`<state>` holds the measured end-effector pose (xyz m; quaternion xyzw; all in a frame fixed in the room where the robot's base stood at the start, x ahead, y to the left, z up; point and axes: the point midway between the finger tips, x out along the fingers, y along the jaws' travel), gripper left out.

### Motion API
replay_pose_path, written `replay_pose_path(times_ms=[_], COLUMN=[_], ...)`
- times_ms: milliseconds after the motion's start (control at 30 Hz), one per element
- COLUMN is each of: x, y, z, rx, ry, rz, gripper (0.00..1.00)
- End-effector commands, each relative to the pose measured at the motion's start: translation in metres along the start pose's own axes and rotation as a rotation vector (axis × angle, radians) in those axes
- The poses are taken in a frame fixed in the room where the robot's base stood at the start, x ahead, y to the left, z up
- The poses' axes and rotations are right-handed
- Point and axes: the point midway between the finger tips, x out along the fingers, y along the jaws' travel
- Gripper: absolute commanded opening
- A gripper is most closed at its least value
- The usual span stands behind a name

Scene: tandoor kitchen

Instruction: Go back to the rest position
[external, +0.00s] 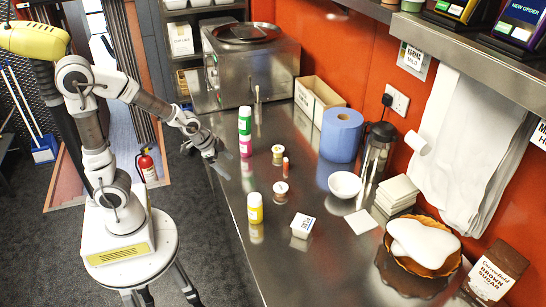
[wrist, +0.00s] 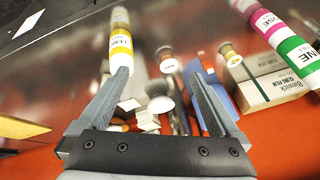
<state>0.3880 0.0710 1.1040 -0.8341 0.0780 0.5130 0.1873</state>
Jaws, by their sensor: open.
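My gripper (external: 214,152) is at the left edge of the steel counter (external: 335,268), near the pink, white and green bottles (external: 245,125). In the wrist view my gripper (wrist: 158,70) has its fingers spread with nothing held between them. The yellow-labelled bottle (wrist: 121,45) shows behind the left fingertip, apart from it as far as I can tell. In the external view that yellow bottle (external: 254,208) stands upright on the counter.
A steel appliance (external: 255,75) is at the back. The floor (external: 200,205) beside the counter is clear.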

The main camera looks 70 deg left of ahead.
Motion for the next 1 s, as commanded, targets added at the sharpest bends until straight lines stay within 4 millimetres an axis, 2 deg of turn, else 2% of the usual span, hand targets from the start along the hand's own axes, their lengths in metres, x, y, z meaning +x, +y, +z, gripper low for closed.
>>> replay_pose_path(times_ms=[33,200,500,700,1000], x=[-0.018,-0.067,-0.139,-0.163,-0.168], y=[0.007,0.034,0.069,0.083,0.086], z=[-0.003,0.001,0.026,0.041,0.045], rx=[-0.036,-0.152,-0.325,-0.389,-0.404], ry=[0.015,0.015,0.020,0.025,0.023], rz=[0.016,0.062,0.068,0.061,0.059], gripper=[0.98,0.98,0.98,0.98,0.98])
